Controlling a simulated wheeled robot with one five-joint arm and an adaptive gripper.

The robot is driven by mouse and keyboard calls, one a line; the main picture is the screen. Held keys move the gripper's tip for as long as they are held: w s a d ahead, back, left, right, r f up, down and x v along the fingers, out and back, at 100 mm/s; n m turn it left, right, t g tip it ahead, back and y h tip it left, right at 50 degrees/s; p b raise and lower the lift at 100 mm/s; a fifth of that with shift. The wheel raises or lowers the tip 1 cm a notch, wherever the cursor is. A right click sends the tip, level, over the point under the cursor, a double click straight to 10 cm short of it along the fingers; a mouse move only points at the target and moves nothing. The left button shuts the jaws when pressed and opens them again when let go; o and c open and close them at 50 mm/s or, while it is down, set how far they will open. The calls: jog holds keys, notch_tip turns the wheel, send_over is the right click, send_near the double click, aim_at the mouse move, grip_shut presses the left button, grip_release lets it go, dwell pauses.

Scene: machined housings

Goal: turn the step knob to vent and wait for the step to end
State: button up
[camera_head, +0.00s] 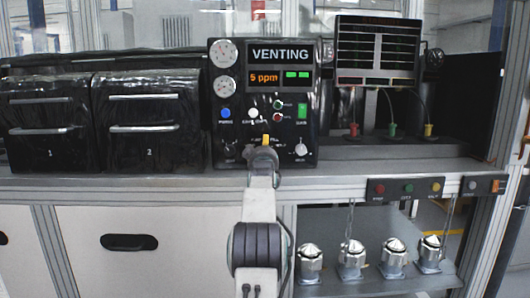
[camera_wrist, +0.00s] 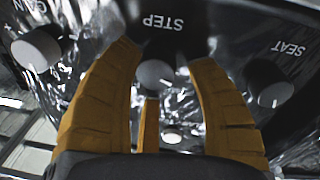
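The step knob (camera_wrist: 155,74), with a round grey face, sits between my gripper's spread yellow fingers in the wrist view, under an upside-down STEP label. My gripper (camera_wrist: 167,64) looks open around it, with gaps beside the grey face. Contact deeper in, at the fingertips, is hard to tell. In the head view my gripper (camera_head: 264,147) is at the lower middle of the black control panel (camera_head: 216,112) and hides the knob. The knob's setting cannot be read. The panel's display (camera_head: 280,53) reads VENTING, with 5 ppm in orange and two green blocks below.
In the wrist view another knob (camera_wrist: 38,48) is at left and the SEAT knob (camera_wrist: 272,84) at right. In the head view, two gauges (camera_head: 224,53) and several buttons are above my gripper. Black drawers (camera_head: 148,110) stand left.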

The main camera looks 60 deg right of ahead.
jog(key=shift+o, duration=0.6)
jog(key=shift+f, duration=0.2)
jog(key=shift+s, duration=0.1)
jog(key=v, duration=1.1)
jog(key=shift+s+a, duration=0.15)
jog(key=shift+a, duration=0.2)
jog(key=shift+r, duration=0.1)
